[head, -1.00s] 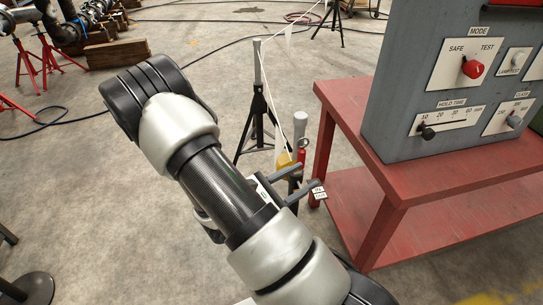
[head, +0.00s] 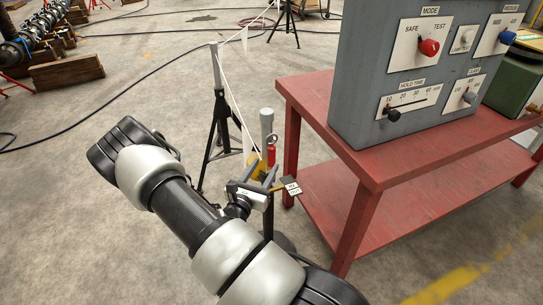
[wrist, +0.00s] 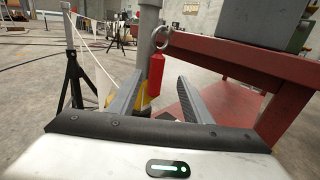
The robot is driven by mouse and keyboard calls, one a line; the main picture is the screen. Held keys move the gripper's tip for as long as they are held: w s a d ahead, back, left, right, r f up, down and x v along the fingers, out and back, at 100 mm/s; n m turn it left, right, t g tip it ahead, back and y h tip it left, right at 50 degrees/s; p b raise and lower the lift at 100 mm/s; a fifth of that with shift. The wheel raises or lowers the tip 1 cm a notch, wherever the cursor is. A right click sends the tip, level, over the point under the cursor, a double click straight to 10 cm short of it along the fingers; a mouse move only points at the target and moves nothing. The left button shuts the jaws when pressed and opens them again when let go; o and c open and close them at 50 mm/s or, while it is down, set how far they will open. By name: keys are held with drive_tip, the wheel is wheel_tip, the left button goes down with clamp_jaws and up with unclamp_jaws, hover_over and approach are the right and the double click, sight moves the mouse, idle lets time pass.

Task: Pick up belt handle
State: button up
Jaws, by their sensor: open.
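A yellow piece (head: 254,164), which looks like the belt handle, sits by a grey post where the thin white belt (head: 236,108) ends. In the wrist view the yellow piece (wrist: 146,101) shows only in part, low between my fingers. My gripper (head: 265,178) is open and empty, its fingers pointing toward the post. In the wrist view my gripper (wrist: 160,84) has a finger on each side of the yellow piece; whether they touch it I cannot tell. A red cylinder (wrist: 156,71) with a metal ring hangs beside the post, above the yellow piece.
A red table (head: 352,165) with a grey control box (head: 390,70) stands close on the right. A black stand (head: 217,130) carries the belt's left run. A small black-and-white tag (head: 292,187) is near my fingers. Cables cross the floor behind.

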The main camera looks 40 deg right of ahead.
sight(270, 154)
drive_tip(key=shift+w+b+x, duration=0.15)
drive_tip(key=shift+b+x, duration=0.1)
drive_tip(key=shift+x, duration=1.25)
drive_tip(key=shift+w+b+x, duration=0.2)
drive_tip(key=shift+b+x, duration=0.05)
drive_tip(key=shift+x, duration=1.2)
drive_tip(key=shift+a+r, duration=0.1)
drive_tip(key=shift+a, duration=0.15)
clamp_jaws()
drive_tip(key=shift+r, duration=0.1)
